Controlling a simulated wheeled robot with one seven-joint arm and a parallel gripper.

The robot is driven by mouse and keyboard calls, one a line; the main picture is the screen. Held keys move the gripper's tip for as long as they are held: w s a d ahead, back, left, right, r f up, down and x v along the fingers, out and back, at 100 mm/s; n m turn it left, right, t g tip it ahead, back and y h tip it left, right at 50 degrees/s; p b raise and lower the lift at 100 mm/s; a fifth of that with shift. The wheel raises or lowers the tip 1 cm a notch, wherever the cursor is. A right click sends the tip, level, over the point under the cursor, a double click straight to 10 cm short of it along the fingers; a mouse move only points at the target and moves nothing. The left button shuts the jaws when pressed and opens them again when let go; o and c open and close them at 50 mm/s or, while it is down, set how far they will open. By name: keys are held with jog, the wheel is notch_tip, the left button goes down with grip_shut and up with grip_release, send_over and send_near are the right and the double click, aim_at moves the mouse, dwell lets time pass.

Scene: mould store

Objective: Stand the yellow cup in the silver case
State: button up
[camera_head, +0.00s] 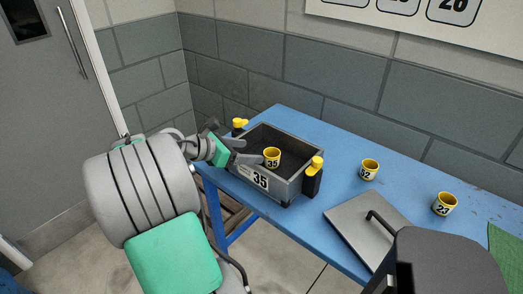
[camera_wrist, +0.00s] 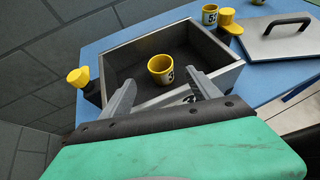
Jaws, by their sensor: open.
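The yellow cup (camera_head: 272,158), marked 35, stands upright inside the open silver case (camera_head: 289,188), whose front label also reads 35. In the wrist view the cup (camera_wrist: 161,70) shows its open top and rests within the dark interior of the case (camera_wrist: 122,49). My gripper (camera_head: 248,152) reaches over the left side of the case. Its fingers are open and spread, and the wrist view shows the cup just beyond and between the fingertips (camera_wrist: 162,83), apparently clear of them. The cup's base is partly hidden in the head view.
Yellow-topped latches (camera_head: 317,163) stick up at the case's ends. A grey lid with a handle (camera_head: 350,222) lies on the blue table (camera_head: 330,146). Other yellow cups (camera_head: 370,169) and (camera_head: 444,204) stand to the right. A wall rises behind the table.

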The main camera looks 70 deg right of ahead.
jog(key=w+a+f+m+t+y, duration=0.2)
jog(key=w+a+t, duration=0.2)
jog(key=w+a, duration=0.55)
jog(key=w+a+f+m+t+y, duration=0.1)
jog(key=w+a+f+m+t, duration=0.25)
jog(key=w+a, duration=0.55)
jog(key=s+a+f+m+t+y, duration=0.1)
jog(key=s+a+m+y, duration=0.1)
jog(key=a, duration=1.2)
jog(key=s+a+f+m+t+y, duration=0.1)
jog(key=a+y, duration=0.3)
jog(key=a, duration=1)
jog(key=shift+s+a+f+m+y, duration=0.3)
jog(key=shift+s+f+m+y, duration=0.1)
jog(key=shift+f+m, duration=0.3)
